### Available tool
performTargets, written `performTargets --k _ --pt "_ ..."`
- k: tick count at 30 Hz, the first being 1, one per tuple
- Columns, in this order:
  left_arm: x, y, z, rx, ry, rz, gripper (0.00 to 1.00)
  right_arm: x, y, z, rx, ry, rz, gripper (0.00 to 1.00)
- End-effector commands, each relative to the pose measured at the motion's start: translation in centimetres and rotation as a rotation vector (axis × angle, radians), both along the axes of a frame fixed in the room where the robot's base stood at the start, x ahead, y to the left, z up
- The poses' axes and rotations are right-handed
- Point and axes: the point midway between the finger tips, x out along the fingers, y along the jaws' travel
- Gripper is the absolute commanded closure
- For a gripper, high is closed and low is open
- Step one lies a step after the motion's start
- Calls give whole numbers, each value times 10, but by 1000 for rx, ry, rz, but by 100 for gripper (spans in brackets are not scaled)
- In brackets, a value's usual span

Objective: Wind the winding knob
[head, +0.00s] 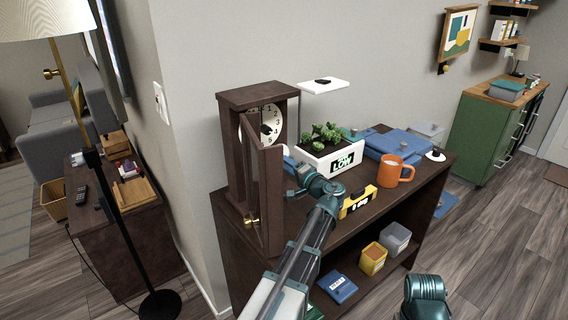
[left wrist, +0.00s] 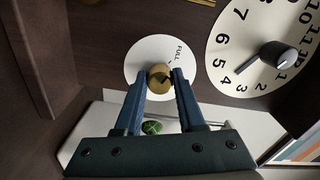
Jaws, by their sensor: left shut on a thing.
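The winding knob (left wrist: 160,78) is a small round brass knob with a dark pointer mark, in the middle of a white disc (left wrist: 142,54) marked FULL. In the left wrist view my left gripper (left wrist: 161,76) is shut on the knob, one blue finger on each side. In the head view the dark wooden clock (head: 233,150) stands at the left end of the cabinet, its narrow front door (head: 254,200) swung open. My left arm reaches to the clock's right side; the fingertips and knob are hidden there. My right gripper is out of view.
The clock dial (left wrist: 262,45) is close beside the knob. A white planter (head: 330,160), yellow device (head: 357,202), orange mug (head: 390,171) and blue case (head: 397,145) crowd the dark cabinet top.

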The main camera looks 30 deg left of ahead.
Motion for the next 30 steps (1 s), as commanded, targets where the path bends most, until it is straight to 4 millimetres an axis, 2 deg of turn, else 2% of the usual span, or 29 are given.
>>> performTargets --k 11,12,16,17,26,30 --pt "0 0 0 0 2 1 100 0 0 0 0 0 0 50" --pt "0 0 0 0 2 1 58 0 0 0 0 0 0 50" --pt "0 0 0 0 2 1 35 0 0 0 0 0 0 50" --pt "0 0 0 0 2 1 31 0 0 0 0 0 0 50" --pt "-1 -1 0 1 2 0 31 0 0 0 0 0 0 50" --pt "-6 -14 0 1 2 -3 31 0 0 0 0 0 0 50"
